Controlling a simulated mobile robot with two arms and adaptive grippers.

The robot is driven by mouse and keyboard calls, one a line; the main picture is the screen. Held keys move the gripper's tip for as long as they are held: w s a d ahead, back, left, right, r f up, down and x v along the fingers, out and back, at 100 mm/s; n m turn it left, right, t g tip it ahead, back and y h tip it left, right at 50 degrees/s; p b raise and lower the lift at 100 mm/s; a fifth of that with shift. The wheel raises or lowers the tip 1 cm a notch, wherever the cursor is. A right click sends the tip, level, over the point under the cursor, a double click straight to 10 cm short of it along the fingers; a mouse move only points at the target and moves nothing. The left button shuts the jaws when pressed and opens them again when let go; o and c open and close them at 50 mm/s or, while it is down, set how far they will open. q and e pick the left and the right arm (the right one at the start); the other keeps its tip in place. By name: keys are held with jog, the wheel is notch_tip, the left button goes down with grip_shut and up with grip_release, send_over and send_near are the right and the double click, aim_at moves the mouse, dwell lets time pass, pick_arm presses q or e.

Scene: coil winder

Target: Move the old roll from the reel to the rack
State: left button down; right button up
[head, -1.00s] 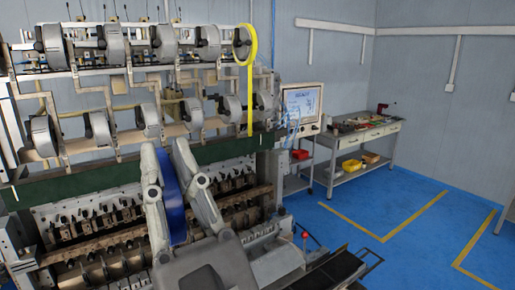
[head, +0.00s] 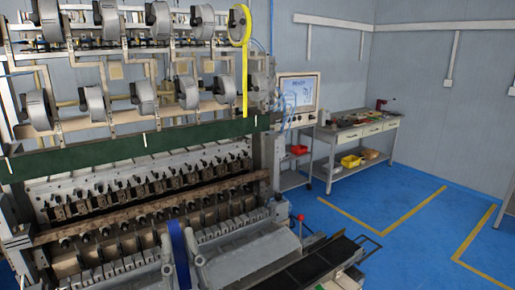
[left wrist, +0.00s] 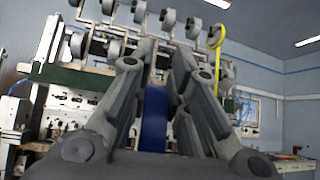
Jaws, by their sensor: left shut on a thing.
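A blue roll (head: 180,256), seen nearly edge-on, is between the two fingers of my left gripper (head: 181,238), low in the head view. The gripper is shut on it in front of the coil winder (head: 140,198). In the left wrist view the blue roll (left wrist: 154,122) stands upright between the fingers. A yellow ring (head: 246,12) with a strip hanging down is on the reel at the right end of the winder's top row. Grey reels (head: 203,18) without visible yellow fill the two rows. No rack can be made out for certain. My right gripper is not in view.
A monitor (head: 298,93) stands right of the winder. Behind it is a workbench (head: 357,134) with bins and tools. The blue floor (head: 385,205) with yellow lines is clear at the right. A dark belt-like tray (head: 323,262) juts out at the lower middle.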

pick_arm(q)
jog(key=a+f+m+t+h+b, duration=0.1)
jog(key=f+h, duration=0.4)
jog(key=f, duration=0.7)
jog(key=s+a+f+m+t+h+b, duration=0.1)
jog(key=a+f+m+h+b, duration=0.2)
jog(key=f, duration=1)
jog(key=a+h+b, duration=0.2)
jog(key=a+h, duration=0.1)
jog(key=shift+s+a+m, duration=0.2)
jog(key=shift+a+m, duration=0.1)
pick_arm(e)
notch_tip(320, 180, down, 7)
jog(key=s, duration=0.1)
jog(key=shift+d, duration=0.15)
